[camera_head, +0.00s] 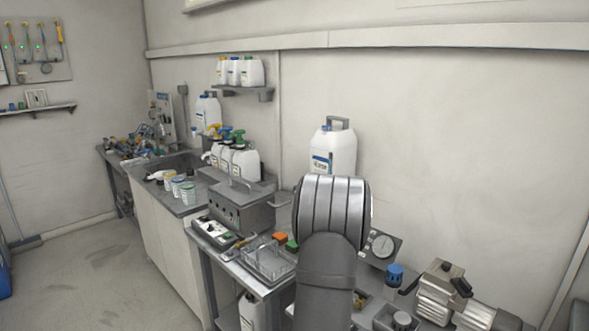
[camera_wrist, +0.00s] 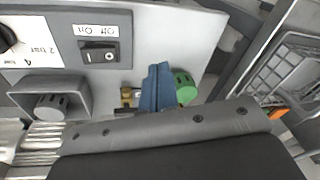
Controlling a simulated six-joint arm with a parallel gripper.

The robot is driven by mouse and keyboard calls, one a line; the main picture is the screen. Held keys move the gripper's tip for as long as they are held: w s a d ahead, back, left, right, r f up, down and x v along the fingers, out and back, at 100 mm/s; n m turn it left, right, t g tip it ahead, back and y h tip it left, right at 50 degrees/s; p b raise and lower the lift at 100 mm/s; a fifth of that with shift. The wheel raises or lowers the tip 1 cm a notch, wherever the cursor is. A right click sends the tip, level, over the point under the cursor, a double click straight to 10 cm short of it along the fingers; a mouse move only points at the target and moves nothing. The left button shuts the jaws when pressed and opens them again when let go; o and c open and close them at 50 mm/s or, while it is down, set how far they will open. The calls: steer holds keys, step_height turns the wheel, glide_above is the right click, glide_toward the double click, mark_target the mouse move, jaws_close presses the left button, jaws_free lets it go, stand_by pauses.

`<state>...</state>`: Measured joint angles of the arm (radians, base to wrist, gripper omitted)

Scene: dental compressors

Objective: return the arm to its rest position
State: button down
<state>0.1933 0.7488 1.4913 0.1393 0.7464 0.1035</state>
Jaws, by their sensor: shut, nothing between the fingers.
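My gripper (camera_wrist: 157,68) shows in the wrist view as two blue fingers pressed together, pointing up from the dark grey gripper body. Nothing is held between them. They are seen over a light surface, with a green round part (camera_wrist: 185,88) just to their right and a small brass fitting (camera_wrist: 127,97) to their left. Whether they touch either one cannot be told. In the head view my arm rises at the bottom centre and its large silver joint hides the gripper and part of the bench.
A panel with an on/off switch (camera_wrist: 99,52) is at upper left in the wrist view; a wire rack (camera_wrist: 285,70) is at right. In the head view, a large white canister (camera_head: 333,150) stands behind my arm. A motor unit (camera_head: 446,295) is at lower right. Floor at left is clear.

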steer(key=a+f, duration=0.1)
steer(key=a, duration=0.1)
steer(key=w+a+f+m+t, duration=0.1)
steer(key=w+a+m+t, duration=0.1)
steer(key=a, duration=0.1)
steer(key=shift+a+f, duration=0.3)
steer(key=shift+f, duration=0.1)
steer(key=shift+d, duration=0.1)
steer(key=s+d+r+n+g, duration=0.2)
steer(key=d+r, duration=0.1)
steer(key=d, duration=0.3)
steer(key=s+d+r+n+g, duration=0.1)
steer(key=s+d+r+g, duration=0.15)
steer(key=d, duration=0.35)
steer(key=shift+t+h, duration=0.25)
steer(key=shift+h, duration=0.15)
steer(key=shift+s+a+f, duration=0.1)
steer(key=shift+a+f, duration=0.1)
steer(key=shift+f, duration=1.35)
steer(key=shift+s+a+f, duration=0.1)
steer(key=shift+a+f, duration=0.05)
steer(key=shift+f, duration=1.4)
steer(key=shift+r, duration=0.1)
